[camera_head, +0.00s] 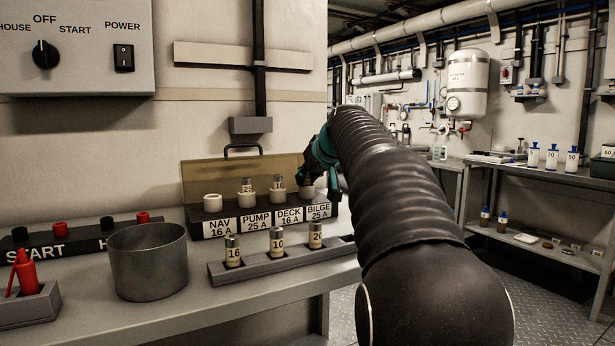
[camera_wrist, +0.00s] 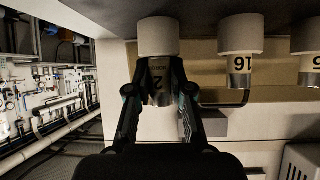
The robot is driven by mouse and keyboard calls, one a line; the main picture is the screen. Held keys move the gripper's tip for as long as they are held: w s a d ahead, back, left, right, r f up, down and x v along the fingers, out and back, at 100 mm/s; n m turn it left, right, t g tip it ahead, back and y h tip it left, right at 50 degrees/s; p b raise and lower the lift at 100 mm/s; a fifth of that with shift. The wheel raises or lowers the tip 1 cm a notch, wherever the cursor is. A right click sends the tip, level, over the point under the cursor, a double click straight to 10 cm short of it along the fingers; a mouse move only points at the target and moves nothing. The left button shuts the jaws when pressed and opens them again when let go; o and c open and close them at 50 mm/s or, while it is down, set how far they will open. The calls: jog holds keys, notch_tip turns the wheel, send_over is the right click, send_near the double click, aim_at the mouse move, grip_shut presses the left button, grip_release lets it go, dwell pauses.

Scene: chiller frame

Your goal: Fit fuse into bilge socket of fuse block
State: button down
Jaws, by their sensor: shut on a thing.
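The fuse block (camera_head: 200,227) stands on the bench with sockets labelled NAV, PUMP, DECK and BILGE. The NAV socket (camera_head: 212,202) is empty; PUMP holds a fuse (camera_head: 247,187) marked 25, and DECK holds one marked 16 (camera_head: 278,184). My gripper (camera_wrist: 159,92) is shut on a fuse (camera_wrist: 157,72), its label partly readable as a 2. In the wrist view, which is upside down, this fuse lines up with the white bilge socket (camera_wrist: 158,36), its end at or in the socket mouth; how deep cannot be told. My arm and gripper mostly hide the fuse in the head view.
A grey rack (camera_head: 285,265) with fuses marked 16, 10 and 20 stands in front of the block. A grey pot (camera_head: 149,262) stands to the left. A raised clear cover (camera_head: 215,175) with a handle is behind the block. A switch panel (camera_head: 80,45) hangs above left.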

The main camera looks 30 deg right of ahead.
jog(key=shift+f, duration=0.15)
jog(key=c, duration=1)
grip_release()
jog(key=shift+o, duration=0.2)
jog(key=v, duration=1.2)
